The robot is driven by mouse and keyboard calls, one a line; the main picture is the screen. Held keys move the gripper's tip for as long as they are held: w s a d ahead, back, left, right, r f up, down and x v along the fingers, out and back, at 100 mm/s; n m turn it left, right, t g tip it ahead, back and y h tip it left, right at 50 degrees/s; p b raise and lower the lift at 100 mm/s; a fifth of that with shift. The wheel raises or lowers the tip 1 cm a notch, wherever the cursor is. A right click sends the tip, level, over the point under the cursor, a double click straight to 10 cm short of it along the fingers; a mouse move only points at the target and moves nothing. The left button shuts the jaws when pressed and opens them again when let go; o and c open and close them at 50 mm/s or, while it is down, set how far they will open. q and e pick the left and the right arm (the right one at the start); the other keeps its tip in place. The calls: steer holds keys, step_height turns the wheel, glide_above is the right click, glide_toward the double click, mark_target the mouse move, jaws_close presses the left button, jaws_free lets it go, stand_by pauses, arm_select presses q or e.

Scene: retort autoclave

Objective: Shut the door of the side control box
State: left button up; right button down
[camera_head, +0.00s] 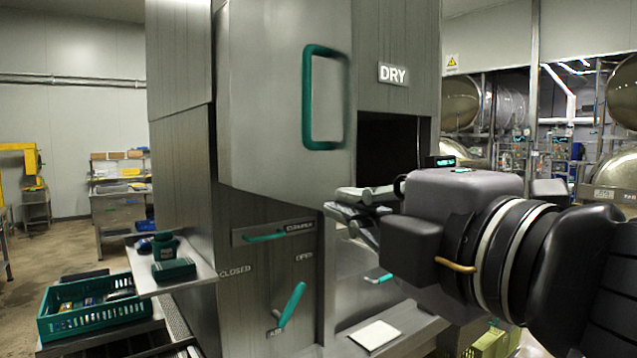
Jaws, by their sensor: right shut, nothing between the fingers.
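A grey metal door (265,110) with a teal bar handle (309,100) stands swung out from a tall steel cabinet (180,160). I cannot tell for certain whether this is the side control box. My right gripper (345,200) reaches in from the right. Its fingers are shut and empty, just right of the door's lower edge and below the opening. Whether they touch the door is unclear. My left gripper is not in view.
Below the door are a teal lever (292,304) between CLOSED and OPEN marks and a drawer-like panel (271,232). A small shelf (148,277) with dark green items sticks out at left, near a green crate (94,323). A pale pad (374,335) lies on a ledge.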

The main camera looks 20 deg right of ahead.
mark_target(338, 187)
steer(key=w+p, duration=0.2)
steer(key=w, duration=0.1)
steer(key=w+d+p, duration=0.1)
steer(key=w+p, duration=0.2)
steer(key=w, duration=0.1)
steer(key=w+d+p, duration=0.1)
steer(key=w+p, duration=0.2)
steer(key=shift+w+d, duration=0.1)
steer(key=shift+w, duration=0.2)
steer(key=shift+w, duration=0.1)
